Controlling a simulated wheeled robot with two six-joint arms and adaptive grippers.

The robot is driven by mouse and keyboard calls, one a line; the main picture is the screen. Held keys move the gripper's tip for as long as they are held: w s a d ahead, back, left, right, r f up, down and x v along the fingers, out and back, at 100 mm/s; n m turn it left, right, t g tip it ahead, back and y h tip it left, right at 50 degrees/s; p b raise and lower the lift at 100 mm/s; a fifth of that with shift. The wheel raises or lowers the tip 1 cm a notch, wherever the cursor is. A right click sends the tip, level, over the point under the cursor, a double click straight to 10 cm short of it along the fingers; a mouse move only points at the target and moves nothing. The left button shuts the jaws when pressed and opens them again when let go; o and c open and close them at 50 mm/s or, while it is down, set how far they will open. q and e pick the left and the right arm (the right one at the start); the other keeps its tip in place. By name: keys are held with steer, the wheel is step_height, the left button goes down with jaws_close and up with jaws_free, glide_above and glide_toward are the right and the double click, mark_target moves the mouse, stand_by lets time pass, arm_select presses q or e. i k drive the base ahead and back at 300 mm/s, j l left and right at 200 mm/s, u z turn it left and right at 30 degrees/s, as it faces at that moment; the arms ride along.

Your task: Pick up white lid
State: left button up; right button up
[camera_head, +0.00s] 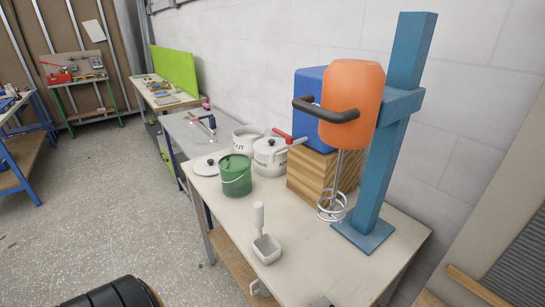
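A round white lid (205,166) with a dark knob lies on the far left corner of the pale table, just left of a green bucket (236,180). The bucket partly covers its right side. A second white lid with a dark knob sits on a white pot (268,163) right of the bucket. An open white pot (243,140) with dark lettering stands behind. A dark rounded part, probably of my arm, shows at the bottom left. Neither gripper can be made out, and nothing is touching the lids.
The pale table (208,200) also holds a white scoop (267,249), a wooden block (308,174) under a blue box (312,88), and an orange mixer (352,85) on a tall blue stand (374,180). A grey table (187,129) stands behind. The floor on the left is clear.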

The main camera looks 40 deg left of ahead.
mark_target(208, 166)
steer(key=j+z, duration=0.2)
steer(key=j, duration=0.25)
steer(key=j+z, duration=0.15)
steer(key=j, duration=0.3)
steer(key=k+j+z, duration=0.2)
steer(key=j, duration=0.2)
steer(key=j+z, duration=0.2)
steer(key=j, duration=0.25)
steer(key=k+j+z, duration=0.15)
steer(key=j, duration=0.25)
steer(key=k+j+z, duration=0.2)
steer(key=j, duration=0.2)
steer(key=k+j+z, duration=0.2)
steer(key=j, duration=0.2)
steer(key=k+j+z, duration=0.15)
steer(key=j, duration=0.2)
